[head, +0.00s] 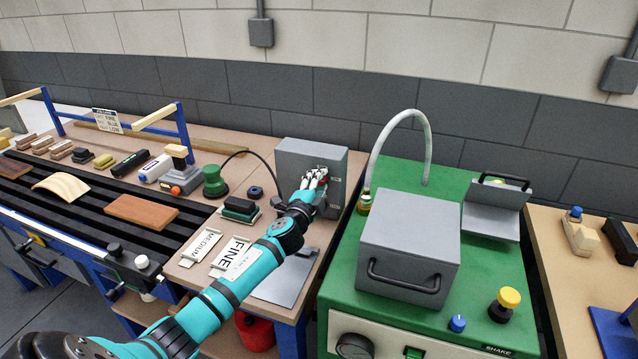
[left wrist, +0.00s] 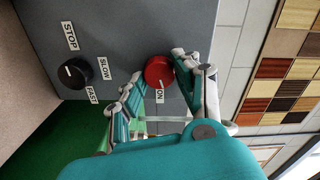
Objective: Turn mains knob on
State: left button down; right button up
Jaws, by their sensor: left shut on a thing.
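The mains knob is a red round knob (left wrist: 159,70) on the front of a grey control box (head: 295,152), with an ON label (left wrist: 160,96) beside it. My left gripper (head: 318,177) reaches the box's front face in the head view. In the left wrist view its two fingers (left wrist: 157,74) are closed on opposite sides of the red knob. In the head view the fingers mostly hide the knob. The pointer mark on the knob is too small to read surely. My right gripper is in neither view.
A black knob (left wrist: 75,73) with STOP, SLOW and FAST labels is on the same face. A green machine (head: 345,255) with a grey lidded box (head: 410,235) and a hose (head: 400,118) stands at right. A green sander (head: 240,209) and label plates (head: 232,252) lie on the bench.

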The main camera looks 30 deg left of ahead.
pick_arm(q)
jog(key=shift+f+m, duration=0.15)
jog(key=shift+m, duration=1.35)
jog(key=c, duration=1)
grip_release()
jog(key=shift+o, duration=0.2)
jog(key=v, duration=1.2)
jog(key=shift+s+f, duration=0.1)
